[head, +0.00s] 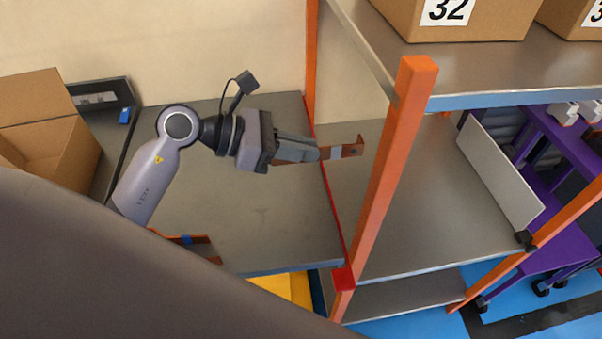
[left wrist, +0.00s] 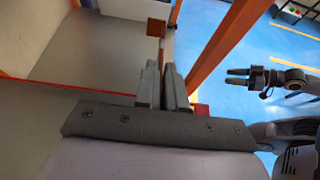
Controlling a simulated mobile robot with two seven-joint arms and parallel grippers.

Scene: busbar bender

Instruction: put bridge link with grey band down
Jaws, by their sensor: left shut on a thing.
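My left gripper (head: 298,150) is shut on the bridge link with grey band (head: 350,149), a copper-coloured piece with a grey stripe and a turned-up end. The link points right, past the red bench edge, and appears over the rack's grey shelf; I cannot tell its height. In the left wrist view the link's end (left wrist: 156,27) shows beyond the left fingers (left wrist: 162,88). My right gripper (left wrist: 238,77) shows there too, with its fingers apart and empty, over the blue floor.
An orange rack post (head: 385,170) stands just right of the link. The rack's shelf (head: 430,210) is largely clear, with a pale panel (head: 497,170) on its right. Copper links with a blue band (head: 187,239) lie at the front left of the grey bench (head: 255,215). Cardboard boxes (head: 455,20) stand above.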

